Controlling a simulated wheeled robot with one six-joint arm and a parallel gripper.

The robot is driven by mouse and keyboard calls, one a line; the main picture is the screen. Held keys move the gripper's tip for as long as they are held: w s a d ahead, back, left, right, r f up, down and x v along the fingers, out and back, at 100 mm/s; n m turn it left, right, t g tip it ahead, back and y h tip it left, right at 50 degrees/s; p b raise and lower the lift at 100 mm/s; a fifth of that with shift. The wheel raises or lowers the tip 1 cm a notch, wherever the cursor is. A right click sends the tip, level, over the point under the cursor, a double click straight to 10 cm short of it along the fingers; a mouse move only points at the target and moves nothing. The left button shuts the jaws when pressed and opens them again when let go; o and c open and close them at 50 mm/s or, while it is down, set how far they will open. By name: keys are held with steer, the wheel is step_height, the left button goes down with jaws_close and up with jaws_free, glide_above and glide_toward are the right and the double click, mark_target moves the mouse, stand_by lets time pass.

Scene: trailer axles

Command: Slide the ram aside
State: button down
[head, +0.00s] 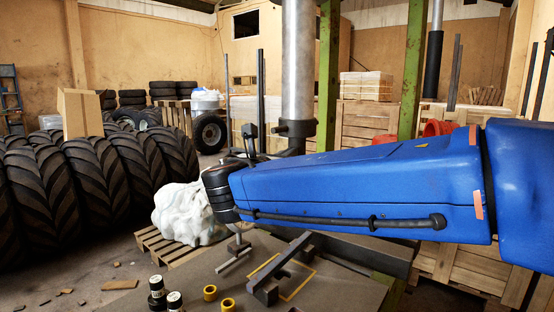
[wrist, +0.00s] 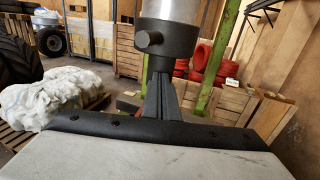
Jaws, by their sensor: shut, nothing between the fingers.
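The ram is a thick silver upright cylinder (head: 298,65) with a dark collar (head: 297,128) at its lower end. A short round knob sticks out of the collar's side. In the wrist view the collar (wrist: 168,38) is at the top centre, with the knob facing me at its left. My gripper (wrist: 163,78) is shut and empty, its fingers pointing at the collar's underside. The fingertips overlap the collar's lower edge in the picture; I cannot tell if they touch. In the head view my blue arm hides what lies below the collar and most of my gripper.
Below my arm is a grey bench top (head: 190,293) with a dark bar fixture (head: 280,268), a yellow outline, two yellow rings and small dark jars. Green posts (head: 413,70) stand behind the ram. A white wrapped bundle (head: 187,213) on a pallet and big tyres are at left.

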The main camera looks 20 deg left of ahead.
steer(key=w+d, duration=0.3)
steer(key=w, duration=0.5)
steer(key=w+d, duration=0.3)
steer(key=w, duration=0.5)
steer(key=shift+w+d, duration=0.25)
steer(key=shift+d, duration=0.15)
